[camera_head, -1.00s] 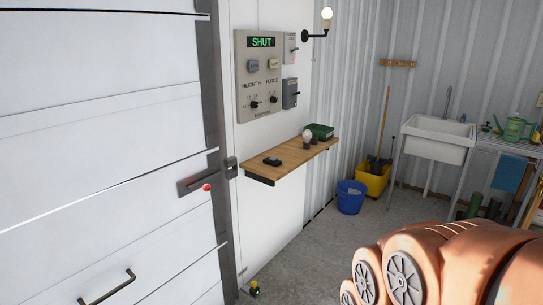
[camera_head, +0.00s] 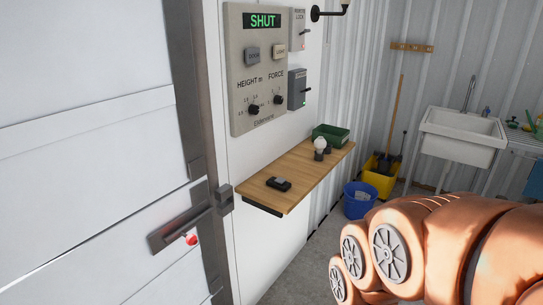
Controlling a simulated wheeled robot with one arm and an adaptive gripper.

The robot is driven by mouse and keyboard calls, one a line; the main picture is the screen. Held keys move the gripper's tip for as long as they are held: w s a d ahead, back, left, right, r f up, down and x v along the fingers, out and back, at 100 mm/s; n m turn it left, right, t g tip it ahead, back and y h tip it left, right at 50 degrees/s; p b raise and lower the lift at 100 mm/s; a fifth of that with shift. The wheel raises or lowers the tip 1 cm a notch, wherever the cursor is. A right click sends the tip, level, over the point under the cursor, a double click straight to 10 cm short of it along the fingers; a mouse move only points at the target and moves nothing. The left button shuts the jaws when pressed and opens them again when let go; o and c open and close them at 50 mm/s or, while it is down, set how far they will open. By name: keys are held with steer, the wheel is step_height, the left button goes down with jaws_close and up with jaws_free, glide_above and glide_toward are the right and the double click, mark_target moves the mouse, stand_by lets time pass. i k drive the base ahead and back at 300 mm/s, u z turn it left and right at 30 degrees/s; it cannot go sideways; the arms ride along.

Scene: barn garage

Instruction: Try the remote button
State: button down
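A small black remote (camera_head: 279,184) lies on the wooden wall shelf (camera_head: 262,197), near its front left end. The grey control panel (camera_head: 258,70) on the white wall above shows SHUT in green and carries two buttons and two knobs. The big white garage door (camera_head: 85,130) at the left has a lever handle with a red knob (camera_head: 191,239). My orange arm reaches across the lower right, but my gripper is outside the picture.
A light bulb (camera_head: 320,146) and a green tray (camera_head: 332,134) stand farther along the shelf. A remote lock box (camera_head: 297,30) and a grey box (camera_head: 297,89) are beside the panel. A blue bucket (camera_head: 359,201), yellow mop bucket (camera_head: 381,178) and white sink (camera_head: 461,138) are behind.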

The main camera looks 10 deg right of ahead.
mark_target(280, 181)
steer(key=i, duration=0.55)
steer(key=u, duration=3.2)
steer(key=k, duration=0.5)
steer(key=z, duration=1.75)
